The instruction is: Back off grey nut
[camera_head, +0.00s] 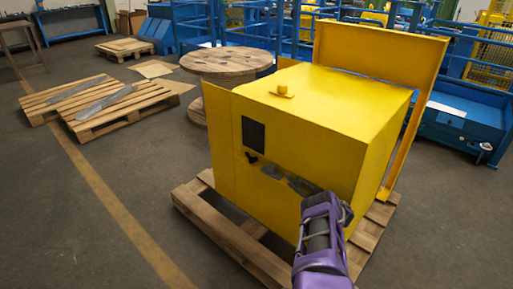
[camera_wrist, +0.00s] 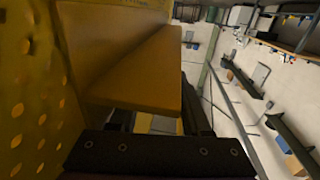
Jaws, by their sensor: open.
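I cannot tell what that patch is. A broad orange-yellow panel (camera_wrist: 135,60) lies just beyond the fingers. I cannot make out the grey nut in either view.
The housing stands on a wooden pallet (camera_head: 215,222). A tall yellow panel (camera_head: 425,60) stands upright behind its right side. A perforated yellow wall (camera_wrist: 30,100) is close on the left in the wrist view.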

